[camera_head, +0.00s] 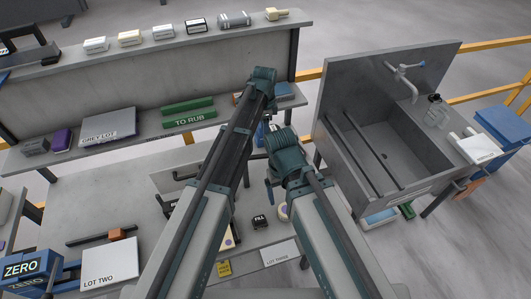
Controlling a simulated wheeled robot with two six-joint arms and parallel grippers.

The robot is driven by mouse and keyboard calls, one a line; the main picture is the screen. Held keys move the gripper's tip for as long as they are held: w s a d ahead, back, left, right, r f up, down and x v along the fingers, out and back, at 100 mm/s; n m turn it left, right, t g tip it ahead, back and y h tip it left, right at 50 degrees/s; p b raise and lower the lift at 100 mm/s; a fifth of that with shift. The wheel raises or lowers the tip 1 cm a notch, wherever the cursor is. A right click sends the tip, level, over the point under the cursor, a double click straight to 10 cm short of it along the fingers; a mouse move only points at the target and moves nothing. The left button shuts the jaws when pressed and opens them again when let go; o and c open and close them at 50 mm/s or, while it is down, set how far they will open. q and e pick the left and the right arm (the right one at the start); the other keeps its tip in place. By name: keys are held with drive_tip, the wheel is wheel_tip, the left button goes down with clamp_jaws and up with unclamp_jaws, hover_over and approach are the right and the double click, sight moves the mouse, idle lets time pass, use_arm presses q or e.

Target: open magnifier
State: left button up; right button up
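I cannot make out the magnifier for certain. A small round pale item (283,212) lies on the slab, partly covered by my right arm, and I cannot tell what it is. A small black block (259,222) with white lettering stands to its left. My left arm crosses the slab and its wrist joint is at the upper middle. My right arm's wrist joint is just below and right of it. Both grippers are mostly hidden behind the arms, with only small dark and blue parts showing between them. Their fingers cannot be made out.
A sink (385,160) with a tap stands at the right. A back shelf holds a green block (188,118) marked TO RUB and a grey slab (108,128). A LOT TWO plate (110,266) and blue ZERO block (28,268) are front left.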

sight(265, 155)
use_arm(q)
wheel_tip(265, 155, down, 13)
drive_tip(key=b, duration=1.2)
drive_tip(key=shift+r, duration=0.15)
clamp_jaws()
idle(0.6)
